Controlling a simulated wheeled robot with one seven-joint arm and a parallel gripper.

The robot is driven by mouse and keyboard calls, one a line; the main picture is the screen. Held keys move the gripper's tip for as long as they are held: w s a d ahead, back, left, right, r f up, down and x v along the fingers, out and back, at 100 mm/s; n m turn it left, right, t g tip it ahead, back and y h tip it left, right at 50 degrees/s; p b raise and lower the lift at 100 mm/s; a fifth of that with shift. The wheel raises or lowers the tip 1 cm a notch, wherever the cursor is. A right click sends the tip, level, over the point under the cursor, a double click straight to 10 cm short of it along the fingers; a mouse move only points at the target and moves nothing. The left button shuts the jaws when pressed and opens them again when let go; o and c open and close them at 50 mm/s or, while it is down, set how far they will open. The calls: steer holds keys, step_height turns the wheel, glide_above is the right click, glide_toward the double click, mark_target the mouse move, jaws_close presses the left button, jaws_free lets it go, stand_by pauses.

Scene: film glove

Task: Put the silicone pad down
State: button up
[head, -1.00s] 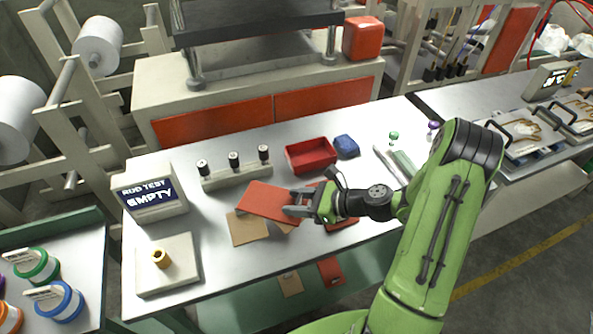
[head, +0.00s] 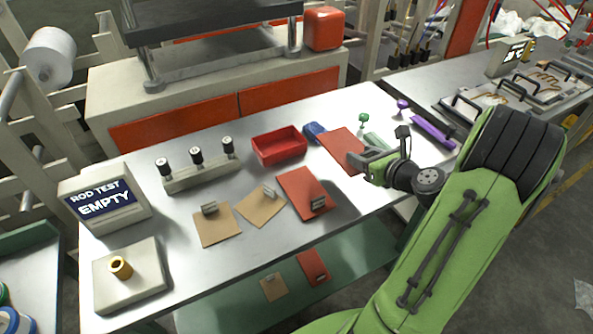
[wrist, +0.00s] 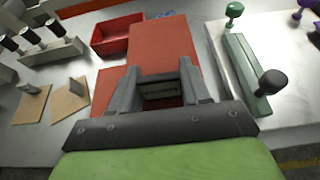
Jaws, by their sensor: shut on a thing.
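My gripper (head: 365,163) is shut on a flat red-orange silicone pad (head: 341,144). The pad sticks out ahead of the jaws above the steel table (head: 230,265), right of the red tray. In the wrist view the same pad (wrist: 165,52) spreads beyond the jaws (wrist: 160,85). Its far corner is close to a blue lump in the head view. A second red pad (head: 297,187) with a metal clip lies on the table to the left of my gripper. In the wrist view it is partly covered by the held pad and jaws.
A red tray (head: 279,150), a blue lump (head: 314,131), a green-handled tool (head: 376,141) and a purple tool (head: 432,131) are nearby. Two tan pads (head: 216,226) with clips lie left. A post block (head: 199,171) and test box (head: 105,199) stand farther left. The table's front strip is bare.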

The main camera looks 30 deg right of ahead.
mark_target(356, 191)
step_height(356, 191, down, 10)
steer(key=b, duration=0.4)
steer(key=shift+f+b, duration=0.15)
steer(key=shift+b, duration=0.15)
steer(key=o, duration=1.2)
